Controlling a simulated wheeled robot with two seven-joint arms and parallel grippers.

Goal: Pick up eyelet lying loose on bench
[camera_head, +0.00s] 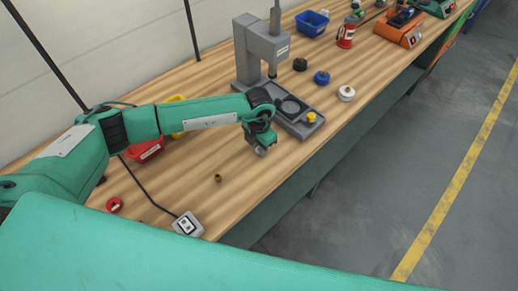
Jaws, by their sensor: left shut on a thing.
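A small brass-coloured piece, which looks like an eyelet (218,178), lies loose on the wooden bench (190,205). My left gripper (261,151) is to the right of it and a little farther back, apart from it, just in front of the grey press. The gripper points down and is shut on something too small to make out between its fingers. My right gripper is not in view.
A red bin (146,150) is behind my left arm; a switch box (187,225) sits at the front.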

